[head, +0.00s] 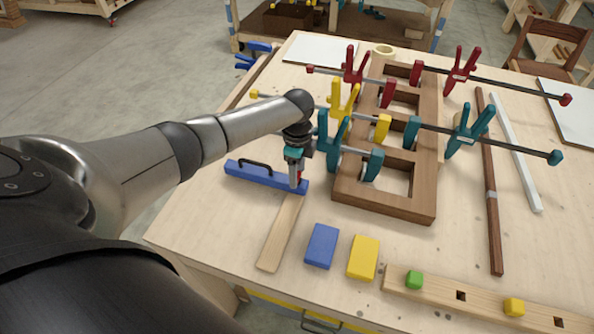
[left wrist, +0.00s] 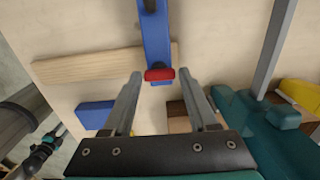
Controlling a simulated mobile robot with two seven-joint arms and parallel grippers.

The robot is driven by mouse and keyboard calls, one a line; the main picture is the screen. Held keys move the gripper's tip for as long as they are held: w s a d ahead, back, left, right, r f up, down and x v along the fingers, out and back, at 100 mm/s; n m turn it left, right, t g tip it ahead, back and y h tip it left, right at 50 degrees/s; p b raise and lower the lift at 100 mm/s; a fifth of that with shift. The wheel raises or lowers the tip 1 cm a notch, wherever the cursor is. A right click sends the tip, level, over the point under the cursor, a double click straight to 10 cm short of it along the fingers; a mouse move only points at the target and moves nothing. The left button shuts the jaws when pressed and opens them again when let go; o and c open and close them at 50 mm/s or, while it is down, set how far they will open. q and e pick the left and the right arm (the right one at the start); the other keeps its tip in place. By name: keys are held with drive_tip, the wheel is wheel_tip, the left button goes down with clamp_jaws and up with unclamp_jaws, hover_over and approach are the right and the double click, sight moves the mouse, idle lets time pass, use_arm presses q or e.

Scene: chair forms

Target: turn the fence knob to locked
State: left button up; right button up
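The fence (head: 255,175) is a blue bar with a black handle, lying across a pale wooden strip (head: 280,235) at the table's left side. Its red knob (left wrist: 160,74) is at the bar's near end. In the head view the red knob (head: 299,176) shows only as a small patch, mostly hidden by my left gripper (head: 296,178). My left gripper points down at that end of the fence. In the left wrist view its two fingers (left wrist: 160,78) are apart, with the knob between or just beyond their tips. Contact cannot be told. My right gripper is not in view.
A wooden frame (head: 420,208) with teal, yellow and red clamps stands right of my gripper, its teal clamp (head: 333,145) close by. A blue block (head: 322,245) and a yellow block (head: 363,257) lie in front. A slotted board (head: 440,290) lies at the near right.

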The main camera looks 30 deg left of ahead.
use_arm(q)
drive_tip(key=shift+o, duration=1.4)
wheel_tip(320, 180, up, 15)
drive_tip(key=shift+r+p, duration=0.15)
drive_tip(key=shift+p, duration=0.3)
